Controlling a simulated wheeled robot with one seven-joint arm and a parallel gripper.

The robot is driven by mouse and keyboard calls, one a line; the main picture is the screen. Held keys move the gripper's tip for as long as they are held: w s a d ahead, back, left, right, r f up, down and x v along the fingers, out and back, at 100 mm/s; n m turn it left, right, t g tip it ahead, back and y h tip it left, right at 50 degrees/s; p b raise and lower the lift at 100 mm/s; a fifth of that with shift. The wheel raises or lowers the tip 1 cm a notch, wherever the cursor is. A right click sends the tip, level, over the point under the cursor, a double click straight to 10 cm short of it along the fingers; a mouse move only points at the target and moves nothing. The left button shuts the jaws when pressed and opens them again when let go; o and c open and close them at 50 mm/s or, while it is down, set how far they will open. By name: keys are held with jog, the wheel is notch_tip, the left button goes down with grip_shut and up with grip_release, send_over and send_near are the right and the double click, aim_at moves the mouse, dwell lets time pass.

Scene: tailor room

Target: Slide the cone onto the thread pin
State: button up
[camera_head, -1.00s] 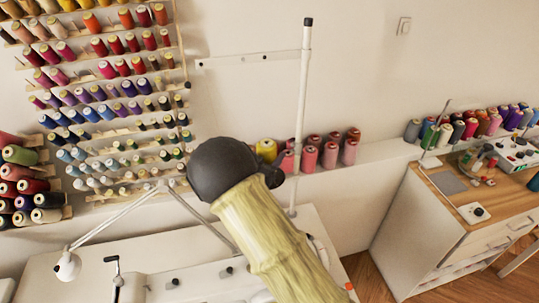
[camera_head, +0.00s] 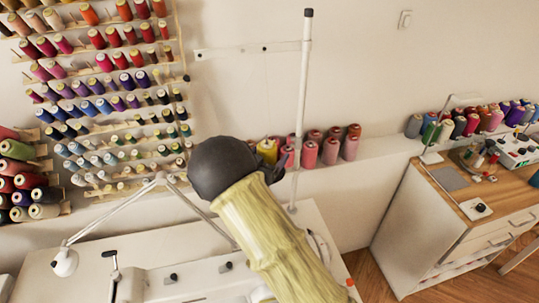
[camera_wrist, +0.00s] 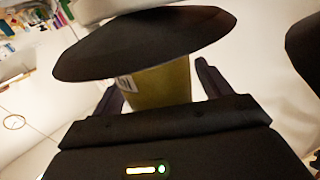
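The cone, yellow-olive with a white label, shows in the wrist view (camera_wrist: 160,84) between the two dark fingers of my gripper (camera_wrist: 160,88). My gripper appears shut on it. In the head view, a bit of the yellow cone (camera_head: 267,150) shows beyond my arm's dark rounded joint, with the gripper mostly hidden. A wide dark disc (camera_wrist: 145,45) lies across the cone's upper end in the wrist view; I cannot tell whether they touch. A tall white post (camera_head: 302,100) stands just right of the cone in the head view. I cannot make out the thread pin itself.
A white sewing table (camera_head: 140,245) lies below my arm, with a jointed lamp (camera_head: 65,262) at left. Pink cones (camera_head: 331,150) stand on a ledge behind. A thread rack (camera_head: 100,110) fills the left wall. A wooden-topped cabinet (camera_head: 450,180) stands at right.

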jog(key=shift+r, duration=0.1)
notch_tip(320, 180, up, 10)
jog(key=shift+f+b, duration=0.1)
jog(key=shift+b, duration=0.55)
